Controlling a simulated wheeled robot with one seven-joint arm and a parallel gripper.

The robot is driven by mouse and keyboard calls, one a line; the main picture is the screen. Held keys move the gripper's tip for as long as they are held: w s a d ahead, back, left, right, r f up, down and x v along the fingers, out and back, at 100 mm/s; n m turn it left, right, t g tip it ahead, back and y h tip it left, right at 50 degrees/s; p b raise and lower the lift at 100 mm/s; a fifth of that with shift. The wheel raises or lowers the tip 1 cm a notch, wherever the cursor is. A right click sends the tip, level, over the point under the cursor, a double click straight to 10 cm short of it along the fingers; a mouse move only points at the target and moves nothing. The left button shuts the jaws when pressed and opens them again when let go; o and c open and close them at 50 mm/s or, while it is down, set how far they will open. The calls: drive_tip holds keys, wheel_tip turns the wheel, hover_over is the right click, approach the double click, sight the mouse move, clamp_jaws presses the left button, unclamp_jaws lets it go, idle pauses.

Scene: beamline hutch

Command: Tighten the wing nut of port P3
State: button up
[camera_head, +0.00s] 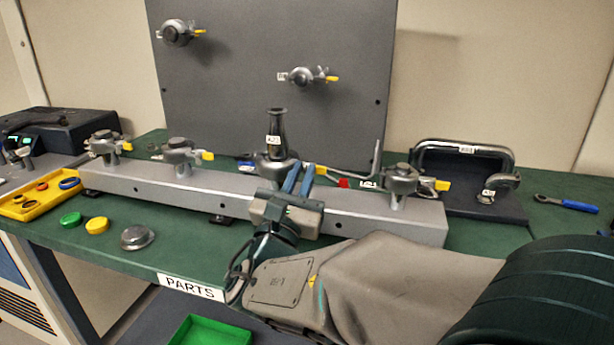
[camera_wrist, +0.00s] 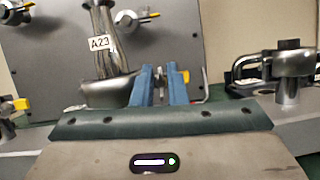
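My gripper (camera_head: 300,178) has two blue fingers and reaches over the front of the grey rail (camera_head: 150,188), beside the third clamped port from the left. In the wrist view the fingers (camera_wrist: 161,85) stand apart, with a small metal part in the gap between them; contact cannot be told. That port's clamp (camera_head: 277,168) carries an upright dark metal fitting (camera_head: 275,130), tagged A23 in the wrist view (camera_wrist: 103,55). A yellow-tipped piece (camera_head: 321,170) shows just right of the fingers, probably the wing nut. The port labels are too small to read.
Other clamps with yellow tips stand on the rail, left (camera_head: 177,152) and right (camera_head: 400,180), and on the back panel (camera_head: 270,50). A hex key (camera_head: 379,160) rises behind the rail. Yellow tray (camera_head: 35,207), coloured caps (camera_head: 97,226) and a blue-handled tool (camera_head: 567,203) lie on the bench.

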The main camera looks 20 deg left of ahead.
clamp_jaws()
